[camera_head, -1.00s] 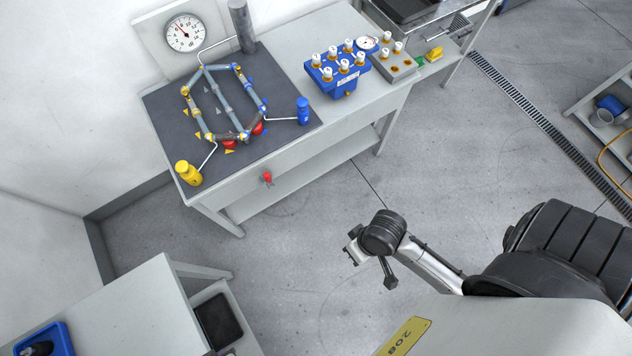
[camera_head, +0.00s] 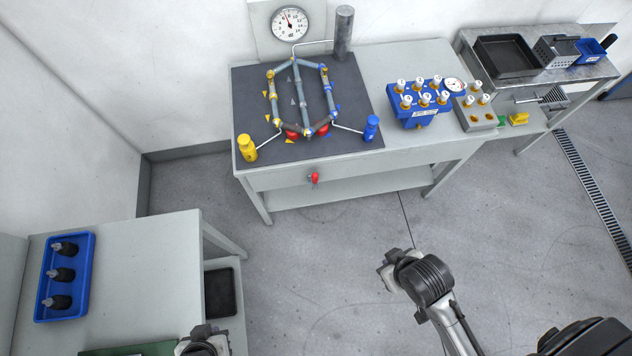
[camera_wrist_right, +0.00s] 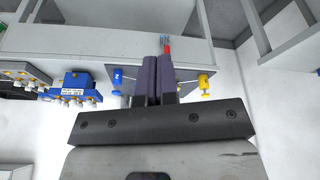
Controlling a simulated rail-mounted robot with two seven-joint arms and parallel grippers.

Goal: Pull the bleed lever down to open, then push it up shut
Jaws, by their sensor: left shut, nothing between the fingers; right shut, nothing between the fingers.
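The bleed lever (camera_head: 315,177) is a small red handle on a metal valve at the front edge of the pipe-rig bench (camera_head: 355,180). In the right wrist view, turned upside down, the red lever (camera_wrist_right: 167,48) shows just beyond my right fingertips, with a gap to the bench. My right gripper (camera_wrist_right: 158,68) is shut and empty. In the head view my right arm ends over the floor in front of the bench, clear of the lever. My left gripper (camera_head: 207,334) is partly cut off at the bottom edge, near the left table, far from the lever.
A dial gauge (camera_head: 290,22) is behind. A blue tray (camera_head: 84,245) holds dark parts on the left table. Floor before the bench is clear.

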